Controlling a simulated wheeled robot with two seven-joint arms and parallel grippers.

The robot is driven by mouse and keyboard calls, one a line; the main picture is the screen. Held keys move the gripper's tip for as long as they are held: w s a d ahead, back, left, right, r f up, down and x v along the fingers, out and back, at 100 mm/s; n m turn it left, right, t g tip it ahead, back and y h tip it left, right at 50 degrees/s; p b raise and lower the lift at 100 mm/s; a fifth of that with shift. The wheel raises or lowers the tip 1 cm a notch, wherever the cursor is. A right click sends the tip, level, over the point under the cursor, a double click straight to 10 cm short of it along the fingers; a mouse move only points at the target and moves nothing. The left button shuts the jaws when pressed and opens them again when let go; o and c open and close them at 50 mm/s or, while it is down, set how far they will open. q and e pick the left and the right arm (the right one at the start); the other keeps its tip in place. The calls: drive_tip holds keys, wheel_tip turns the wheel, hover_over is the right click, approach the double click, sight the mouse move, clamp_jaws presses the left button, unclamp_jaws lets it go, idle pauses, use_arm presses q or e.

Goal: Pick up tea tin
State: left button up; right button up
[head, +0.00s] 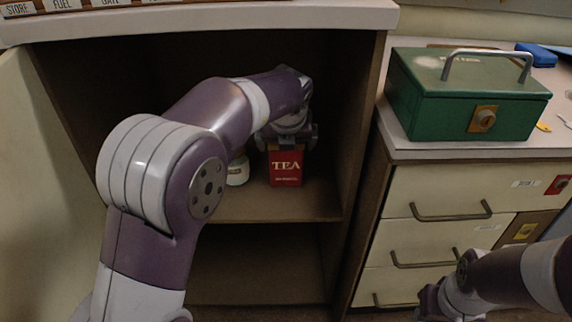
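The tea tin (286,172) is a red box with "TEA" in pale letters. It stands upright on the cabinet's upper inside shelf (262,206). My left gripper (287,142) reaches into the cabinet and is right at the top of the tin. Its fingers seem to lie at the tin's upper edge, but I cannot tell whether they are closed on it. My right gripper (432,303) is low at the bottom right, in front of the drawers and away from the tin. Its fingers are too dark and small to read.
A small pale jar (238,172) stands just left of the tin, partly behind my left arm. The cabinet's right wall (358,150) and top (220,20) bound the opening. A green cash box (462,95) sits on the right counter above drawers (450,190).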

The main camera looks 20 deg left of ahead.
use_arm(q)
drive_tip(key=shift+x, duration=1.15)
drive_tip(key=shift+r, duration=0.1)
drive_tip(key=shift+s, duration=0.1)
drive_tip(key=c, duration=0.9)
